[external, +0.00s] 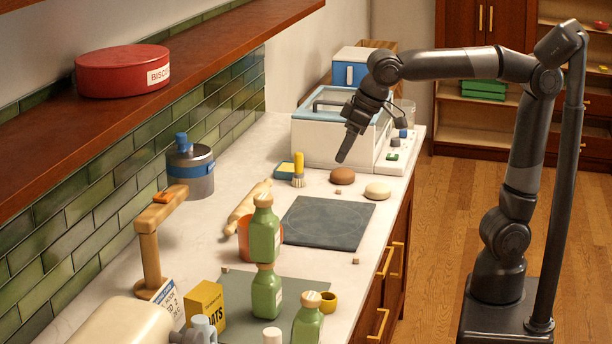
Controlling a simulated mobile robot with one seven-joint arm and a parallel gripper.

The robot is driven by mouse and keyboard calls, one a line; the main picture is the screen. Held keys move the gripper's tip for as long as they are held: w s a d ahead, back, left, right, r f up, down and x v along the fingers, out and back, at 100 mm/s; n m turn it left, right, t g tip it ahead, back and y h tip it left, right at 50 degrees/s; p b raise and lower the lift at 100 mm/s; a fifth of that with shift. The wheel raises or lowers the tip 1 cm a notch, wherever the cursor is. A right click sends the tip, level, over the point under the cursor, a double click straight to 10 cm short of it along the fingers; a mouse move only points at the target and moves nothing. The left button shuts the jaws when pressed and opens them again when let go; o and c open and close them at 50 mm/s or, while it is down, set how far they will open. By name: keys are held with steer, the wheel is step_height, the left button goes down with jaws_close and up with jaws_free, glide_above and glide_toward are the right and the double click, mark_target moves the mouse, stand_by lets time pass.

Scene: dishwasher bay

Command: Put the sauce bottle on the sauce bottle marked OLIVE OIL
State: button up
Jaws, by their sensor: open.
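Depth makes this contact hard to confirm. The third bottle (308,325) stands nearer the camera, to the right, cut by the bottom edge. The label lettering is too small to read, so I cannot tell which is marked OLIVE OIL. My gripper (343,157) is open and empty, pointing down over the far counter, well away from the bottles.
A dark slab (329,223), an orange pot (245,240), a rolling pin (248,208), a yellow box (205,306), a yellow cup (328,301) and a wooden stand (150,250) crowd the counter. A shelf (150,100) overhangs the left.

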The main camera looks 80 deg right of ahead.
steer(key=s+d+f, duration=1.3)
steer(key=s, duration=0.2)
steer(key=shift+s+d+t, duration=0.35)
steer(key=shift+s+t, duration=0.05)
